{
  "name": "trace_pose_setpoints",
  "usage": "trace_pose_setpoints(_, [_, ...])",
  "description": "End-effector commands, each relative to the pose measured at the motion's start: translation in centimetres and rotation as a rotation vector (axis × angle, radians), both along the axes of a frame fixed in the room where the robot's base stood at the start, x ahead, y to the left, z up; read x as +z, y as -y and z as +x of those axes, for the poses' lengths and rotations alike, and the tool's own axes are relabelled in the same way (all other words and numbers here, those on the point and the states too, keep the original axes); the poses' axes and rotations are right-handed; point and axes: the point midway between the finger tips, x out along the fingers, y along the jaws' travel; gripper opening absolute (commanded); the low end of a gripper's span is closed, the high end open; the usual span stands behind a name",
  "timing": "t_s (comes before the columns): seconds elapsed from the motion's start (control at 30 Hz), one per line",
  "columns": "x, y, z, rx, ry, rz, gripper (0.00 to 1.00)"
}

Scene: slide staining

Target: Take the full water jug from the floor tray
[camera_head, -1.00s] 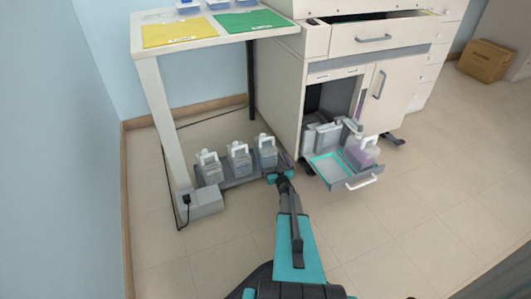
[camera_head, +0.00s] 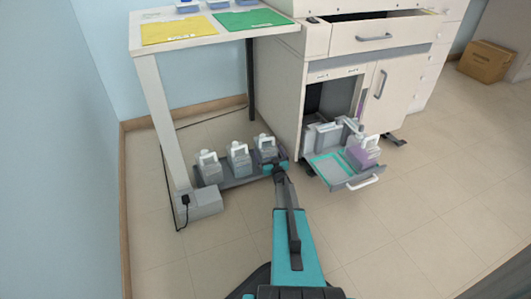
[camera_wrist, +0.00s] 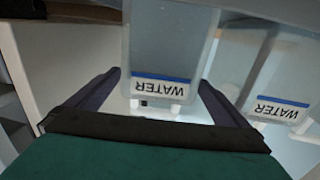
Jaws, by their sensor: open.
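Three clear jugs with white caps and handles stand in a row on the grey floor tray (camera_head: 229,181), a left jug (camera_head: 208,170), a middle jug (camera_head: 239,160) and a right jug (camera_head: 265,150). My gripper (camera_head: 274,164) is at the right jug, partly covering its lower front. In the wrist view, the open fingers (camera_wrist: 160,80) stand either side of a jug with a WATER label (camera_wrist: 165,88), which appears upside down. A second WATER jug (camera_wrist: 280,108) shows at the right there. I cannot tell the fill levels or whether a finger touches.
A pulled-out cabinet drawer (camera_head: 350,181) at the right holds a jug with purple liquid (camera_head: 362,155) and an empty teal-rimmed spot. A white table (camera_head: 200,34) stands over the tray, its leg (camera_head: 162,120) left of the jugs.

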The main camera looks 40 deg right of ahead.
Motion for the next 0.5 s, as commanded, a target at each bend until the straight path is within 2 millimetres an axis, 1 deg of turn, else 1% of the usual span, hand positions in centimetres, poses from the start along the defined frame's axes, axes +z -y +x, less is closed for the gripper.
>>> trace_pose_setpoints(0.27, [-0.5,1.1,1.9,0.001,0.002,-0.001,1.00])
trace_pose_setpoints(0.5, [-0.4,2.3,4.0,0.001,0.001,0.000,1.00])
